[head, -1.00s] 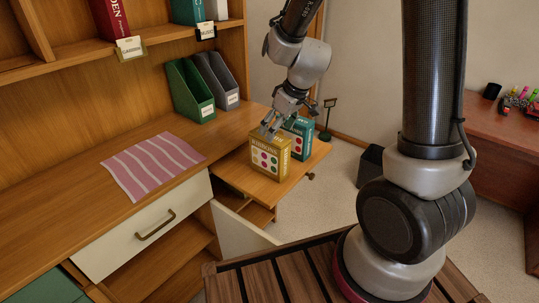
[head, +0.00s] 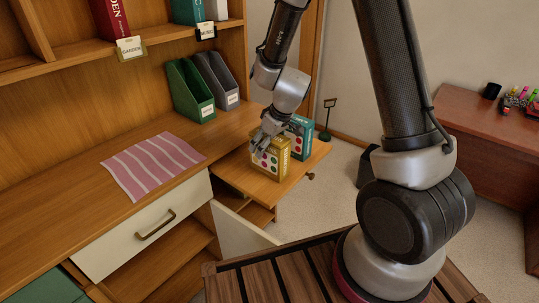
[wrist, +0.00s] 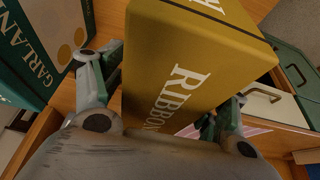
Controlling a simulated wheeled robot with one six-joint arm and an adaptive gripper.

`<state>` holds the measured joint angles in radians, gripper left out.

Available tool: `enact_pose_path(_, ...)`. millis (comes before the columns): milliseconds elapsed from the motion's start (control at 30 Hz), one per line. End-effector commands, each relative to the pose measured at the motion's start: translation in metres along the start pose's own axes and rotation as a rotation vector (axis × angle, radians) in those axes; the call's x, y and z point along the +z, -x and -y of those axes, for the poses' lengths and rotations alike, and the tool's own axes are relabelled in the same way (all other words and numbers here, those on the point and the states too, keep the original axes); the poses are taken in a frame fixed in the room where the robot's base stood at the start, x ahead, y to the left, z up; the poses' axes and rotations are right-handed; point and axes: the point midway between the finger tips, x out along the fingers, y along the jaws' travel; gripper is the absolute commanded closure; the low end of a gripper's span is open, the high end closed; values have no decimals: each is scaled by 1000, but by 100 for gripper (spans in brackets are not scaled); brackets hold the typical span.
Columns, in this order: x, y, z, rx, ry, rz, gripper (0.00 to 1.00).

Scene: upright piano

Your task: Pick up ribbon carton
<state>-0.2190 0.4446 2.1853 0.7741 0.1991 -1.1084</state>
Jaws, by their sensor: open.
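The ribbon carton (head: 270,163) is a mustard-yellow box with a white panel of coloured dots, upright on the pull-out shelf. In the wrist view the ribbon carton (wrist: 185,65) lies between my fingers, with "RIBBON" lettering facing me. My gripper (head: 262,144) is at the carton's top; in the wrist view my gripper (wrist: 165,95) is open, one finger on either side. I cannot tell whether either finger touches it. A teal carton (head: 300,137) stands right behind it; the wrist view shows this teal garland carton (wrist: 45,45) close beside my left finger.
The pull-out shelf (head: 235,177) is small, with free wood on its left. A striped pink cloth (head: 152,165) lies on the desk. Green (head: 189,92) and grey (head: 217,80) file holders stand at the back. A drawer (head: 145,228) is below.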

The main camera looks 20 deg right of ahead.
Motion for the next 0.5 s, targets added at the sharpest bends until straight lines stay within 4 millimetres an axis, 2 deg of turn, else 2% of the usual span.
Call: enact_pose_path(500,2,-4,0,0,0,0,26)
